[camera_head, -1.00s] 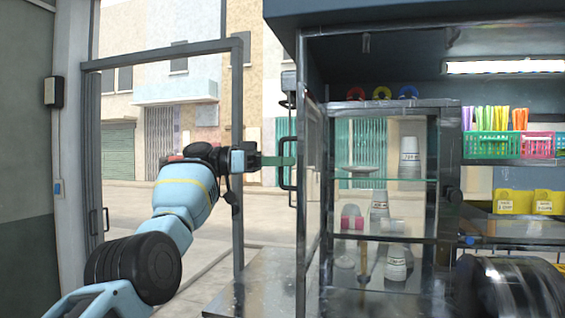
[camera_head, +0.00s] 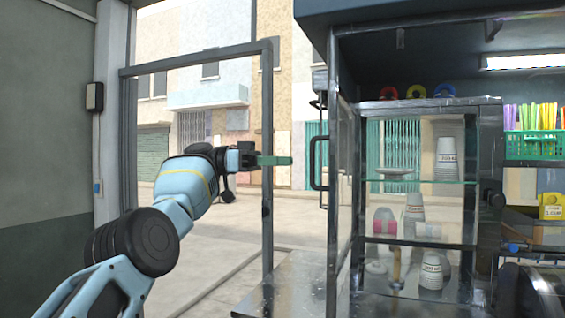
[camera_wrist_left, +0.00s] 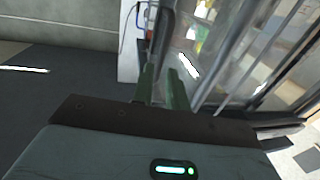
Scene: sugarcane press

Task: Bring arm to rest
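My left gripper (camera_head: 290,160) is stretched out toward the right in the head view, with its green fingers level. Its tips end just left of the black handle (camera_head: 313,165) on the open glass door (camera_head: 342,190) of the display cabinet, with a gap in the picture. In the left wrist view, the two green fingers (camera_wrist_left: 161,75) stand apart with nothing visibly held between them. My right gripper is not in view.
The glass cabinet (camera_head: 490,180) holds stacked cups on its shelves. A green basket of straws (camera_head: 535,145) and a yellow box (camera_head: 550,206) are at right. A metal door frame (camera_head: 267,180) stands behind my left arm. Open pavement lies beyond.

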